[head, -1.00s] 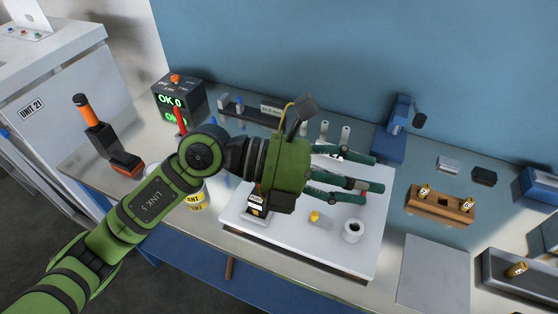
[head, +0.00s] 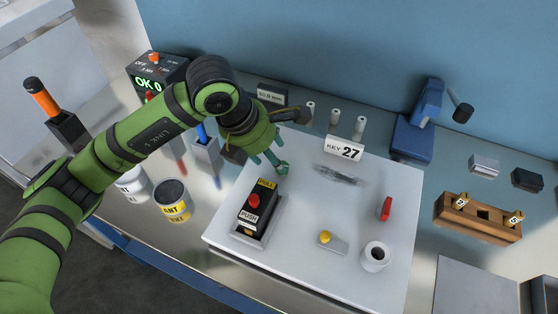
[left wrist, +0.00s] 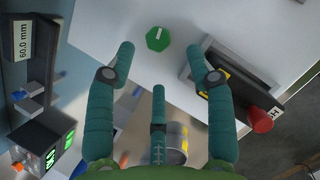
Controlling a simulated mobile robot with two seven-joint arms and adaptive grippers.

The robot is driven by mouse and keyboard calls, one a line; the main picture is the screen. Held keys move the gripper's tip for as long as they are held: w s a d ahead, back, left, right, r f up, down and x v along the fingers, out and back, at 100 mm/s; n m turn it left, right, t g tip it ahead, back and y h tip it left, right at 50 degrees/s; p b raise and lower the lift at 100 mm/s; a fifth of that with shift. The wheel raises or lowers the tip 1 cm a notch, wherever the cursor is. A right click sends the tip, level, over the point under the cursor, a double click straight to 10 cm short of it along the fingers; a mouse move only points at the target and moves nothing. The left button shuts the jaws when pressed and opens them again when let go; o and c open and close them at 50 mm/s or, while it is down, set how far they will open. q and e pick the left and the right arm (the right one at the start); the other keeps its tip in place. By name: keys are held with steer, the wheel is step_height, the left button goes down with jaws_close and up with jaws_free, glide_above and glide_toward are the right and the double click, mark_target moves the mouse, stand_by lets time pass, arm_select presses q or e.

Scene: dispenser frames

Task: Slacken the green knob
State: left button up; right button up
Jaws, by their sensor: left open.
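The green knob (left wrist: 158,38) shows in the left wrist view as a small green cap with a white mark, on the white panel (left wrist: 112,22). My left gripper (left wrist: 160,66) has its teal fingers spread, with the knob just beyond the fingertips, in line with the gap between the two side fingers. Nothing is between the fingers. In the head view the left gripper (head: 268,160) points down at the panel's back left, behind the black push-button box. The arm and fingers largely hide the knob there; I cannot separate it clearly from a fingertip. My right gripper is out of view.
The black box with a red button (head: 254,201) stands close to the left fingers. The panel also carries a red lever (head: 385,208), a yellow knob (head: 326,237) and a white ring (head: 375,255). Paint cans (head: 172,200) stand left of it, a wooden rack (head: 478,217) right.

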arm_select(q)
steer(key=p+x, duration=0.1)
steer(key=x, duration=0.2)
steer(key=shift+r, duration=0.1)
steer(key=x, duration=0.2)
steer(key=shift+w+d+f, duration=0.1)
steer(key=shift+w+f, duration=0.05)
steer(key=shift+f, duration=0.2)
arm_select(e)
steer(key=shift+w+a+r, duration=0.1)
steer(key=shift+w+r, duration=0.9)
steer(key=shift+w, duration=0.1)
